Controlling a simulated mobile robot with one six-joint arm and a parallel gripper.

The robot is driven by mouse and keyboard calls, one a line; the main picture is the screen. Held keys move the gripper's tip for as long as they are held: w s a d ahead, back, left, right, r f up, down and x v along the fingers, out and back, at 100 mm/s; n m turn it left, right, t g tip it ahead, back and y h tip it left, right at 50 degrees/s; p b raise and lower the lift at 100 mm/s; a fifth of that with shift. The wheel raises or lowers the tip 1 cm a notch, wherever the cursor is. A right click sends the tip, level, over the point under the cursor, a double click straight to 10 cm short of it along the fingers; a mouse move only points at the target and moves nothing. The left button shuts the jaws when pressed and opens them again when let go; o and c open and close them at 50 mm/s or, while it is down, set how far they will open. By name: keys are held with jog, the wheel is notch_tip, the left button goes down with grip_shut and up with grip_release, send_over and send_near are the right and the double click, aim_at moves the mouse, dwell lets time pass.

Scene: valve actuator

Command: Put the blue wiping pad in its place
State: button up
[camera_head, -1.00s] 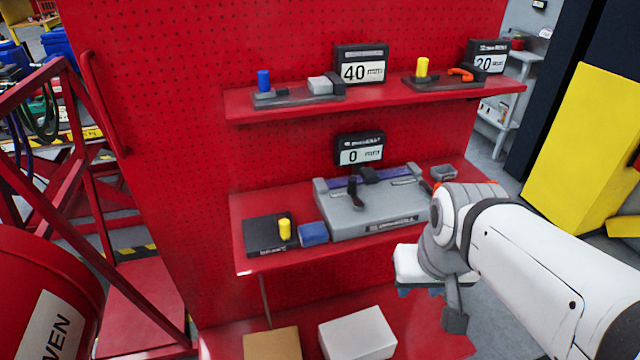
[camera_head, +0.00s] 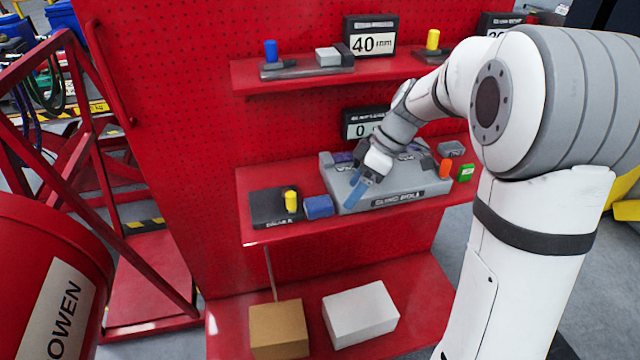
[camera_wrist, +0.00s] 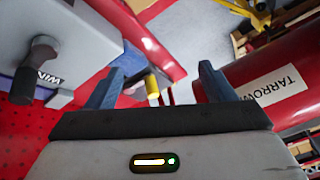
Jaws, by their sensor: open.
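The blue wiping pad (camera_head: 319,207) lies flat on the middle red shelf. It sits between a black mat (camera_head: 262,206) with a yellow cylinder (camera_head: 291,201) on it and a grey device (camera_head: 432,190). My gripper (camera_head: 357,190) is open and empty, in front of the left part of the device. In the head view it is right of the pad, apart from it. In the wrist view the jaws (camera_wrist: 158,85) stand wide apart, and the yellow cylinder (camera_wrist: 153,91) shows between them.
Orange (camera_head: 446,168) and green (camera_head: 466,173) blocks and a small grey tray (camera_head: 451,149) stand right of the device. The upper shelf (camera_head: 245,78) holds fixtures and a 40 mm sign (camera_head: 371,44). Brown (camera_head: 279,328) and white (camera_head: 361,314) boxes sit below. A red drum (camera_head: 45,270) stands left.

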aim_at(319, 202)
jog(key=w+a+f+n, duration=0.1)
jog(key=w+n, duration=0.1)
jog(key=w+a+f+n+y, duration=0.1)
jog(key=w+f+n, duration=0.1)
jog(key=w, duration=0.1)
jog(key=w+a+f+n+g+y, duration=0.1)
jog(key=w+f, duration=0.1)
jog(key=shift+w+a+n, duration=0.15)
jog(key=shift+w+n, duration=0.1)
jog(key=shift+n, duration=0.15)
jog(key=shift+a+f, duration=0.25)
jog(key=x, duration=0.2)
jog(key=p+x, duration=0.1)
jog(key=x, duration=0.1)
jog(key=p+x, duration=0.1)
jog(key=x, duration=0.2)
jog(key=shift+s, duration=0.3)
jog(key=c, duration=1.2)
jog(key=shift+o, duration=0.2)
jog(key=shift+r, duration=0.1)
